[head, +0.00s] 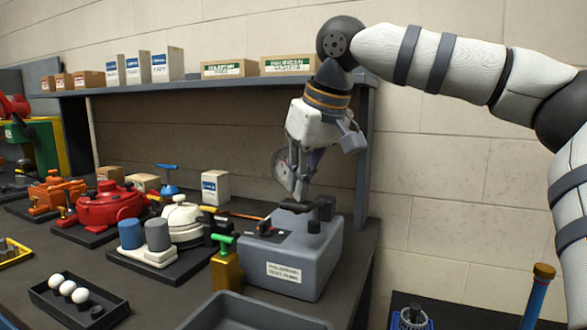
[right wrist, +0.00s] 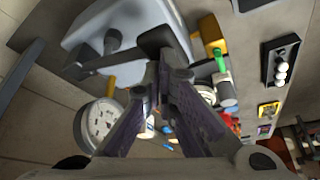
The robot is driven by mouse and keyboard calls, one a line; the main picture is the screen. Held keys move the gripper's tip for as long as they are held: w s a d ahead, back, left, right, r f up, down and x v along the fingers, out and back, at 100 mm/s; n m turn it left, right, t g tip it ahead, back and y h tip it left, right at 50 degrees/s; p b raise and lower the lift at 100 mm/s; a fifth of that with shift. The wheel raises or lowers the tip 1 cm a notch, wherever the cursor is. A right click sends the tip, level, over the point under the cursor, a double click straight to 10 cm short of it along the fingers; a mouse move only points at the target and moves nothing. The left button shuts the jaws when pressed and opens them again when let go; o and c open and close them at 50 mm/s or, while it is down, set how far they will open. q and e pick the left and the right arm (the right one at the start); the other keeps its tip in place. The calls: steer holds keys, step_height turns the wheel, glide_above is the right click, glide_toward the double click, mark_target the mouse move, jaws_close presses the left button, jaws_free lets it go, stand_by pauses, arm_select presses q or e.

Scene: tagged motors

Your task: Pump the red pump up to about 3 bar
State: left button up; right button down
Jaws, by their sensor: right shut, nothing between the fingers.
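A red rounded unit (head: 108,206) stands on a dark plate at the left of the bench; it is the red pump-like body in view. A grey box (head: 315,262) with a label, whose small print I cannot read surely, stands at the bench's right end. My right gripper (head: 299,196) is shut and empty, pointing down at the black bar (head: 296,206) on top of this box. In the right wrist view the bar (right wrist: 150,42) is close to the fingertips; I cannot tell whether they touch. A round white gauge (head: 282,168) is beside the gripper; its reading is too small. My left gripper is not in view.
A brass block with a green handle (head: 226,265) stands left of the grey box. A cream unit (head: 183,220) and orange unit (head: 56,192) are farther left. A black tray (head: 60,306) holds white balls. A shelf (head: 190,86) with boxes hangs behind.

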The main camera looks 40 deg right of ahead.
mark_target(301, 205)
steer(key=shift+f, duration=2)
steer(key=shift+r, duration=2.35)
steer(key=shift+f, duration=2.35)
steer(key=shift+r, duration=2.35)
